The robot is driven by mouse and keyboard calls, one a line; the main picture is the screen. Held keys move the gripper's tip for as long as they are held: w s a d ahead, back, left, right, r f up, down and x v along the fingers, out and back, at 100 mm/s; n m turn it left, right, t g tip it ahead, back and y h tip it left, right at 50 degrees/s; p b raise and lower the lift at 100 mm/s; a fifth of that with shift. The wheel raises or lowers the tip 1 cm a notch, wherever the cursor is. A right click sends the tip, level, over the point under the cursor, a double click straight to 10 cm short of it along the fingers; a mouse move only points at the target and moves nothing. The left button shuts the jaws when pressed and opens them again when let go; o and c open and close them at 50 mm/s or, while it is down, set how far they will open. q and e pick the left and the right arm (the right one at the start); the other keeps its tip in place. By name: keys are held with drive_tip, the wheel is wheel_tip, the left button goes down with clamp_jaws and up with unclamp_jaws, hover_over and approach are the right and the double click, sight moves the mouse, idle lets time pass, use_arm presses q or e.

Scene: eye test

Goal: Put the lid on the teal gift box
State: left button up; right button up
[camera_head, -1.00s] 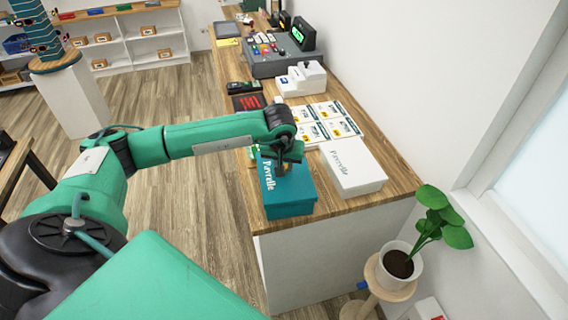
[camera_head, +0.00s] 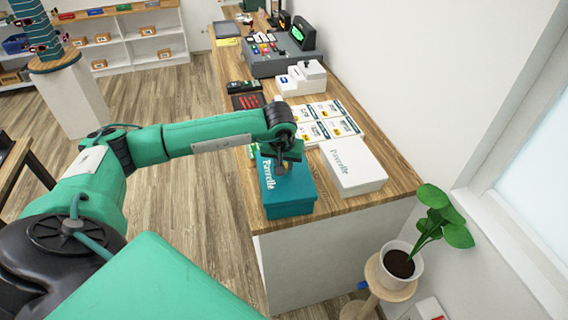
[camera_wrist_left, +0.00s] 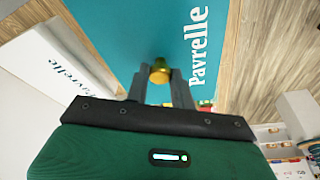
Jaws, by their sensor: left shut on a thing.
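The teal gift box (camera_head: 290,211) stands on the near end of the wooden counter. Its teal lid (camera_head: 297,188), lettered "Pavrelle", lies over the top of the box, lined up with it; I cannot tell whether it is fully seated. The lid fills the middle of the left wrist view (camera_wrist_left: 125,35). My left gripper (camera_head: 281,169) is above the lid, pointing down. In the left wrist view its fingers (camera_wrist_left: 161,82) are shut on a small gold knob (camera_wrist_left: 159,69) on the lid. The box body is hidden there. My right gripper is not in view.
A white "Pavrelle" box (camera_head: 353,167) stands close to the right of the teal one. Printed cards (camera_head: 326,122), a white device (camera_head: 302,79) and a cash register (camera_head: 280,58) are farther back on the counter (camera_head: 388,200). A potted plant (camera_head: 401,264) stands at the lower right.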

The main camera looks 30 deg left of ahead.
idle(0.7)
use_arm(q)
drive_tip(key=shift+b, duration=0.35)
idle(0.4)
drive_tip(key=shift+b, duration=0.35)
drive_tip(key=shift+f+b, duration=0.65)
drive_tip(key=shift+f, duration=0.05)
idle(0.6)
drive_tip(key=shift+f+b, duration=0.45)
drive_tip(key=shift+f, duration=0.05)
drive_tip(key=o, duration=1)
